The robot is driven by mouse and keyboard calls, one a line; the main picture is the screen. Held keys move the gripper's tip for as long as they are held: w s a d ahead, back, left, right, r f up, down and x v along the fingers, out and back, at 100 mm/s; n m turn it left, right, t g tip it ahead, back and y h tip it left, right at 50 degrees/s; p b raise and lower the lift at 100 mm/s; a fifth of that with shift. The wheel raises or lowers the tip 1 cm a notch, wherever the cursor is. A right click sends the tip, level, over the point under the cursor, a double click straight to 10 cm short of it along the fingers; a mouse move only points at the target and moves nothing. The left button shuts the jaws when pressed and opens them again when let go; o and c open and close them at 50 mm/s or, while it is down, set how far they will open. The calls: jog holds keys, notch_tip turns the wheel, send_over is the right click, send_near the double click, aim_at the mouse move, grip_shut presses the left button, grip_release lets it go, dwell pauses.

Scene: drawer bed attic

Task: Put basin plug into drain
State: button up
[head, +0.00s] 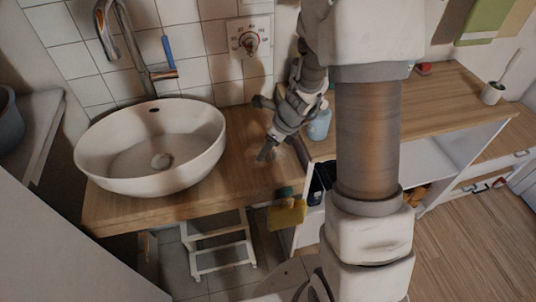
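A white oval basin (105,172) stands on the wooden counter at the left. The drain (161,161) is a small round spot at the bottom of its bowl; I cannot tell whether it is covered. My gripper (268,154) points down over the counter, right of the basin and apart from it. Its fingers are small and dark here, so I cannot tell whether they are open, shut or holding something. I cannot make out a separate basin plug; it may be hidden by my arm or too small to see.
A tall faucet (136,50) rises behind the basin, with a blue-handled tool (168,52) beside it. A blue bottle (319,123) stands close to my gripper. The counter between basin and gripper is clear.

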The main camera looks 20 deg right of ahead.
grip_shut()
dwell(0.3)
jog(key=shift+r, duration=0.15)
